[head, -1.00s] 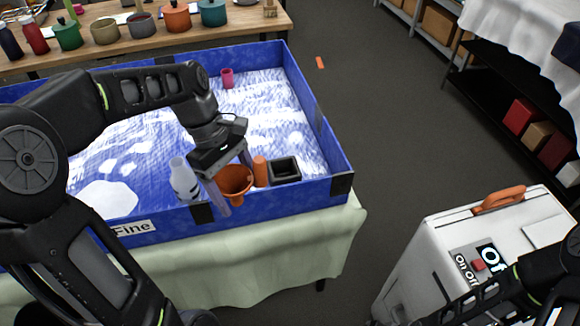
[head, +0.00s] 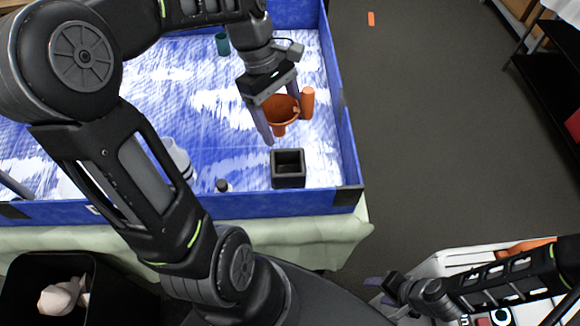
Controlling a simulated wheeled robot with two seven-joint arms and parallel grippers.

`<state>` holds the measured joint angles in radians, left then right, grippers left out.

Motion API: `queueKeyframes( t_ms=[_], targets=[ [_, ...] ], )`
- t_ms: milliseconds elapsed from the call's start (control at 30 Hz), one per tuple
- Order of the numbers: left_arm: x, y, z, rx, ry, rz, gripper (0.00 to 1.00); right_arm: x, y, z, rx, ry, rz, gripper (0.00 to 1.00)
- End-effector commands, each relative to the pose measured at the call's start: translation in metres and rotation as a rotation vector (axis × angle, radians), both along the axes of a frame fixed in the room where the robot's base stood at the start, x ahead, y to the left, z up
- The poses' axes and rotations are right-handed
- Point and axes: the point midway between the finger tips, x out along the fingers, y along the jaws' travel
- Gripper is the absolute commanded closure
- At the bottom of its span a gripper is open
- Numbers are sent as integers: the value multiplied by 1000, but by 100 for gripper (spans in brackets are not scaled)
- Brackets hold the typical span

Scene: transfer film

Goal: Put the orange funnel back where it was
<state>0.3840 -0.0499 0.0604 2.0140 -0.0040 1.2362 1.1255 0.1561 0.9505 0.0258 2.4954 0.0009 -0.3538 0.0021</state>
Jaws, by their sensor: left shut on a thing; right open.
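The orange funnel (head: 281,110) is in my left gripper (head: 280,112), whose fingers straddle its cone. The gripper holds it over the blue-walled tray (head: 345,135), beyond the dark square box. An orange cylinder (head: 307,102) shows right beside the funnel; it seems to be its handle. The funnel's spout points down; I cannot tell whether it touches the tray's white-and-blue floor. My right gripper (head: 382,288) is low at the right, open and empty, near the white case (head: 435,264).
The dark open square box (head: 288,169) stands in the tray's near right corner. A white bottle (head: 177,160) and a small dark-topped item (head: 222,185) are left of it, partly by my arm. A teal cup (head: 222,44) stands farther back. A black bin (head: 95,270) is at lower left.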

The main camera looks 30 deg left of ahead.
Motion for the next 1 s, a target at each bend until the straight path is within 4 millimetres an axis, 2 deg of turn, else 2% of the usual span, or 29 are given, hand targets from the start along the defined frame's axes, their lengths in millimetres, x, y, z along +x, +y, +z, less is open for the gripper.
queueKeyframes(
  t_ms=[167,400,500,833,1000],
  targets=[
    [0,0,-9,-1,2,0,69,0,0,1,0,-1,0,50],
    [-1,0,-50,-2,4,1,69,0,0,3,-1,1,-1,50],
    [0,0,-61,-1,2,0,69,0,0,4,-1,1,-1,50],
    [0,0,-64,0,0,0,69,0,0,3,-1,1,-1,50],
    [-1,0,-83,-2,3,0,69,0,0,5,-1,1,-1,50]
  ],
)
